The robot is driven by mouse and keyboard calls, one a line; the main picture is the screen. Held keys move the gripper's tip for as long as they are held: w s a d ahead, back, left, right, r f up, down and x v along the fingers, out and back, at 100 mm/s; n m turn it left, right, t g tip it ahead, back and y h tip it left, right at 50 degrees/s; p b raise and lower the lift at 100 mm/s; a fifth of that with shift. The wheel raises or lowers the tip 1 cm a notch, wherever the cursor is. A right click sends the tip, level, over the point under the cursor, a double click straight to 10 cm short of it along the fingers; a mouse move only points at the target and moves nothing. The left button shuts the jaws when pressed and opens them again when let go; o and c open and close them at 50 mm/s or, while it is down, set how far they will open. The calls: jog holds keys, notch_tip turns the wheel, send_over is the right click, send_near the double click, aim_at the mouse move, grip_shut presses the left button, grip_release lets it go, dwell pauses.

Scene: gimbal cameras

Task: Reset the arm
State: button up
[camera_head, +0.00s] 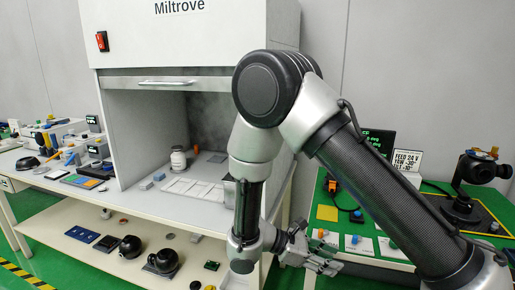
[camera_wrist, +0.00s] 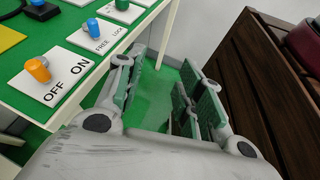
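My gripper (camera_head: 312,250) hangs in front of the green table's left edge in the head view, at the end of my bent arm. In the wrist view my gripper (camera_wrist: 158,100) shows two fingers with green pads, spread apart with a gap between them. Nothing is between the fingers; the green floor shows through the gap. My gripper looks clear of the table and the dark wooden cabinet.
The green table (camera_wrist: 40,110) carries an orange knob (camera_wrist: 38,70) on an OFF/ON plate and a blue knob (camera_wrist: 93,27) on a FREE/LOCK plate. A dark wooden cabinet (camera_wrist: 265,85) stands at right. In the head view, a fume hood (camera_head: 180,40) and a gimbal camera (camera_head: 480,170) flank my arm.

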jog(key=s+d+r+m+t+y, duration=0.1)
jog(key=s+d+r+m+y, duration=0.3)
jog(key=r, duration=0.5)
jog(key=s+d+r+m+t+y, duration=0.2)
jog(key=s+d+r+m+y, duration=0.2)
jog(key=d+r+m, duration=0.3)
jog(key=s+d+r+m+t+y, duration=0.1)
jog(key=s+d+r+m+y, duration=0.3)
jog(key=r, duration=0.7)
jog(key=shift+d+m+t+y, duration=0.4)
jog(key=shift+d+m+y, duration=0.3)
jog(key=shift+d, duration=0.4)
jog(key=shift+r, duration=0.1)
